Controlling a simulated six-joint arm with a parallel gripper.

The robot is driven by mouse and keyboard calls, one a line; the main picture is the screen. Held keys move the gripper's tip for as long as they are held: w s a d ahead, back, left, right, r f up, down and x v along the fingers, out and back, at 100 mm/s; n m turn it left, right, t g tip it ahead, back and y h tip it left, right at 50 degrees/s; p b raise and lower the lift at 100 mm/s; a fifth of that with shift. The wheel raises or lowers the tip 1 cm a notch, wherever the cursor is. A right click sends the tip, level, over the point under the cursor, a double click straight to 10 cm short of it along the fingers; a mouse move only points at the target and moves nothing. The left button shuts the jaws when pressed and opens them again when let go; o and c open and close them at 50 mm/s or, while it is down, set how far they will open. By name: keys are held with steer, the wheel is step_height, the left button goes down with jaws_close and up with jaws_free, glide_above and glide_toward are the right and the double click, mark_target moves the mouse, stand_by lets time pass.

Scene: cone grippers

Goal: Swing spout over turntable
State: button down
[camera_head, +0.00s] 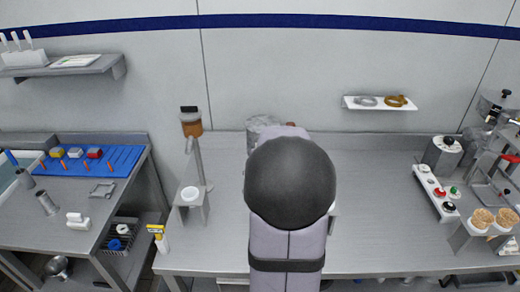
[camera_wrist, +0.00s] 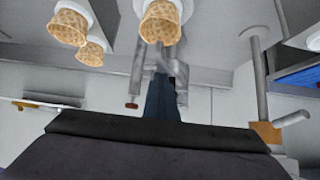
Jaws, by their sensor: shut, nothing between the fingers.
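A grey metal machine stands at the back middle of the counter, mostly behind my arm in the head view; its grey drum (camera_head: 262,127) and a red-brown part (camera_head: 291,125) show. The wrist view appears upside down. There a grey bar with a red-brown tip (camera_wrist: 132,104), possibly the spout, is beside my gripper (camera_wrist: 161,80). My gripper's dark blue fingers look shut and empty; I cannot tell whether they touch the bar. It is hidden in the head view. A waffle cone (camera_wrist: 160,23) in a white collar is near the middle. I cannot make out the turntable.
A post with a brown box (camera_head: 192,127) and a white-ringed holder (camera_head: 190,194) stand left on the counter (camera_head: 380,225). A button panel (camera_head: 437,192) and cones (camera_head: 482,217) are at the right. A wall shelf (camera_head: 380,103) holds rings. The right-middle counter is clear.

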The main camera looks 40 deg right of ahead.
steer(key=w+a+r+p, duration=0.2)
steer(key=a+r+p, duration=0.4)
steer(key=p, duration=0.8)
steer(key=shift+a+r, duration=0.3)
steer(key=shift+a, duration=0.15)
steer(key=shift+a, duration=0.2)
steer(key=shift+d, duration=0.1)
